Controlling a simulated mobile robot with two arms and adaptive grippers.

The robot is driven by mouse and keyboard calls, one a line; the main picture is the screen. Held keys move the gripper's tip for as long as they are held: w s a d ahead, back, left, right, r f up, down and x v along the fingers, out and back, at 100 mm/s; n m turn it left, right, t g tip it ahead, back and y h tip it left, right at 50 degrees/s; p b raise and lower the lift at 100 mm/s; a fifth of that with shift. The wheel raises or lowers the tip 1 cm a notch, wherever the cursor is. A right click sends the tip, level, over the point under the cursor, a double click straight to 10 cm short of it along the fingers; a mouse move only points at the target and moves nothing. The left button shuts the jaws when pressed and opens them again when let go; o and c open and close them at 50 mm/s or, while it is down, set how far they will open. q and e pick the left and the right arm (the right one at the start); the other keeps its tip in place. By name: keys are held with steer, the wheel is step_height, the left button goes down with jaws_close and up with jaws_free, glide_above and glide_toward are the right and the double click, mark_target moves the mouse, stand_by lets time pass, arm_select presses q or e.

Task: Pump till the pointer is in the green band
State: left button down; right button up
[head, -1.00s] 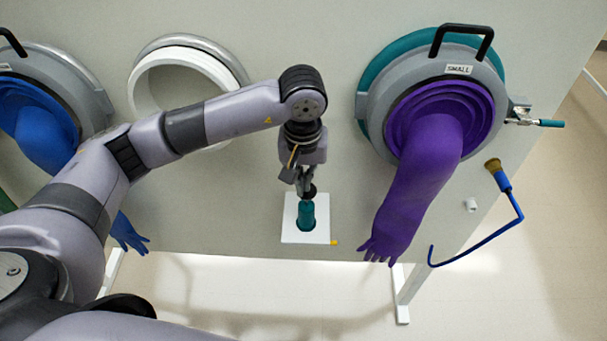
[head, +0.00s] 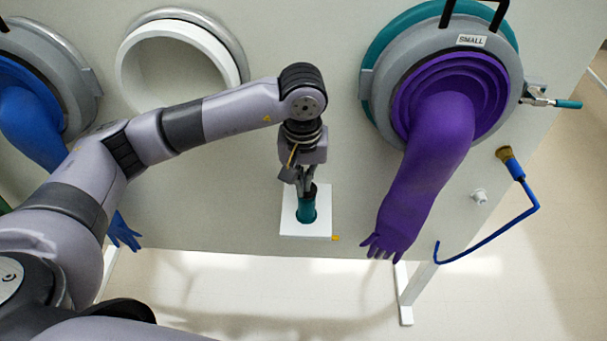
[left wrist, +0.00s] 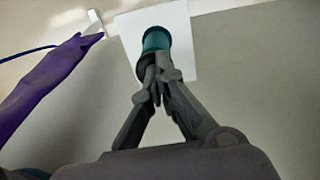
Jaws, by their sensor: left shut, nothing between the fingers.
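A teal cylinder (head: 307,212) with a dark top stands on a white square plate (head: 291,228) on the grey wall panel; it looks like the pump. My left gripper (head: 306,187) is at its top end, shut with nothing between the fingers. In the left wrist view the closed fingertips (left wrist: 157,92) are right by the dark end of the teal cylinder (left wrist: 156,40); whether they touch it I cannot tell. No gauge, pointer or green band can be made out. My right gripper is not in view.
A purple glove (head: 430,185) hangs from the port marked SMALL (head: 367,84), right of my left gripper. A blue bent rod (head: 500,228) with a brass-coloured end and a teal-handled clamp (head: 567,104) are farther right. A white open port (head: 133,75) and a blue glove (head: 30,125) are left.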

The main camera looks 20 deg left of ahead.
arm_select(q)
steer(key=shift+s+f, duration=0.15)
steer(key=shift+f, duration=0.05)
steer(key=shift+r, duration=0.3)
step_height(320, 180, up, 3)
steer(key=shift+d+p, duration=0.1)
steer(key=shift+p, duration=0.6)
step_height(320, 180, up, 11)
steer(key=b, duration=0.3)
steer(key=shift+f, duration=0.1)
stand_by(0.8)
stand_by(0.9)
